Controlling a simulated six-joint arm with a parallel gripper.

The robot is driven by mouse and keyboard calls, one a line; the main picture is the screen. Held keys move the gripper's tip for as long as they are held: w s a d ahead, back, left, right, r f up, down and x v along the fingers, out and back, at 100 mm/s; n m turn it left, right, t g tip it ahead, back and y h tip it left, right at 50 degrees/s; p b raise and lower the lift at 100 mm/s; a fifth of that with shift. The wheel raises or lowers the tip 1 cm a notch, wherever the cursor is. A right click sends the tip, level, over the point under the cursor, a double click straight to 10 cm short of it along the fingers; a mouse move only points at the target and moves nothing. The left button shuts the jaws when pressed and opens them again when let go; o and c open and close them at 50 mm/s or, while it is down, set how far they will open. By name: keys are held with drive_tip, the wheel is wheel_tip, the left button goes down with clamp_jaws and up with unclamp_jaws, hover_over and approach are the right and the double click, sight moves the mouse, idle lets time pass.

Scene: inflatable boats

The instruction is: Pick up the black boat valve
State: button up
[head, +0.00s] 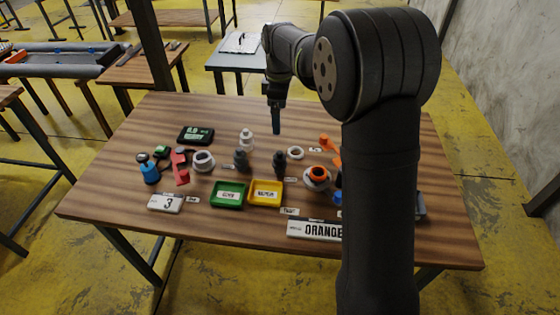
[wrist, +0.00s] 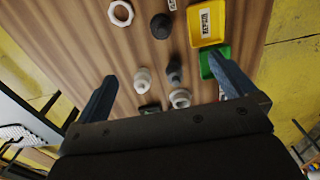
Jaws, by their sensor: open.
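The black boat valve (head: 280,163) stands on the wooden table, behind the yellow tray. In the wrist view the black valve (wrist: 161,26) is near the top middle. A similar dark grey valve (head: 241,160) stands to its left in the head view and appears lower in the wrist view (wrist: 174,70). A white valve (head: 246,140) stands behind the dark grey one. My gripper (head: 276,120) hangs above the far part of the table, clear of the valves. In the wrist view its two fingers (wrist: 162,70) are wide apart with nothing held between them.
A green tray (head: 228,206) and a yellow tray (head: 266,205) sit in front of the valves. A white ring (head: 295,152) and an orange-and-grey fitting (head: 318,175) are to the right. A grey fitting (head: 203,161) is to the left. My arm hides part of the table's right side.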

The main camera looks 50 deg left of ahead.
drive_tip(key=c, duration=0.8)
drive_tip(key=shift+o, duration=0.2)
drive_tip(key=m, duration=1)
hover_over(280, 152)
wheel_tip(280, 152, down, 10)
drive_tip(key=shift+d+f, duration=0.1)
drive_tip(key=shift+f, duration=2.85)
